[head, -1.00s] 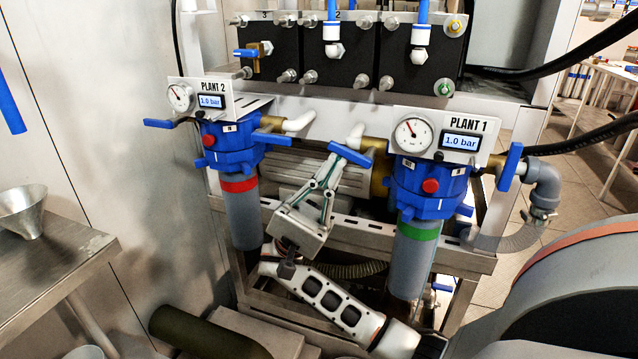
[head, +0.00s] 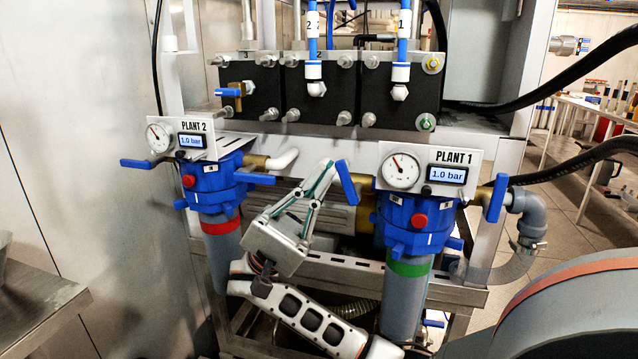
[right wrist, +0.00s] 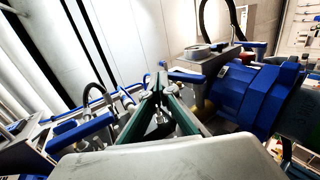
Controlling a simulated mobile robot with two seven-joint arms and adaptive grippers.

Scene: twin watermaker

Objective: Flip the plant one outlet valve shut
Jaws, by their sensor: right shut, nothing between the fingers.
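The plant 1 unit (head: 405,215) has a blue filter head, a green band and a gauge panel reading 1.0 bar. A blue valve handle (head: 347,182) on its left side stands steeply, leaning slightly. Another blue handle (head: 495,198) on its right side is near upright. In the right wrist view the closed fingertips (right wrist: 157,82) are beside a blue handle (right wrist: 187,77). My left gripper is out of view.
The plant 2 unit (head: 212,185) with its blue handles stands to the left, close to my right gripper. Black blocks with blue pipes (head: 320,90) sit above. A grey elbow pipe (head: 530,215) is at the right. A steel table (head: 35,305) is at the lower left.

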